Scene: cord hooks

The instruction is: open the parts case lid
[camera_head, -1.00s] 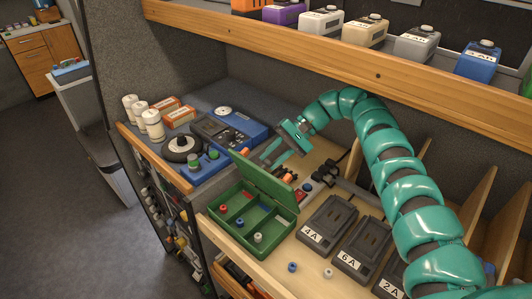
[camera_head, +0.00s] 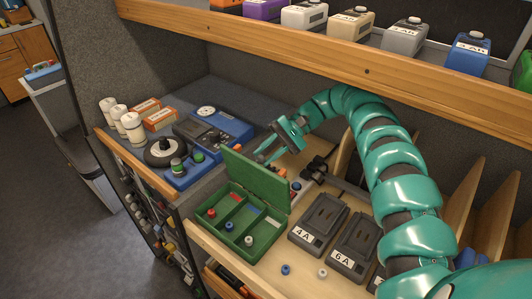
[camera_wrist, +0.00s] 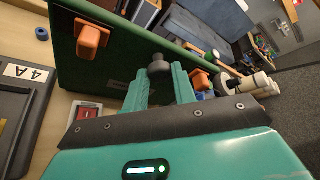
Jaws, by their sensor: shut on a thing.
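The green parts case (camera_head: 235,250) sits at the front left of the wooden counter. Its compartments show, with several small red, blue and white pieces inside. Its lid (camera_head: 255,182) stands raised at the back, its inner face towards the head camera. In the wrist view the lid (camera_wrist: 115,62) shows its other face, with an orange latch (camera_wrist: 92,38) and a second one (camera_wrist: 200,78). My gripper (camera_head: 264,156) is behind the lid. In the wrist view my gripper (camera_wrist: 160,82) is shut on a dark knob (camera_wrist: 159,64) at the lid, between the latches.
Grey chargers labelled 4A (camera_head: 318,220) and 6A (camera_head: 354,243) stand right of the case. A blue cap (camera_head: 286,269) and a white cap (camera_head: 322,273) lie in front. A blue device (camera_head: 225,130) stands behind left. A wooden shelf edge (camera_head: 330,62) runs above my arm.

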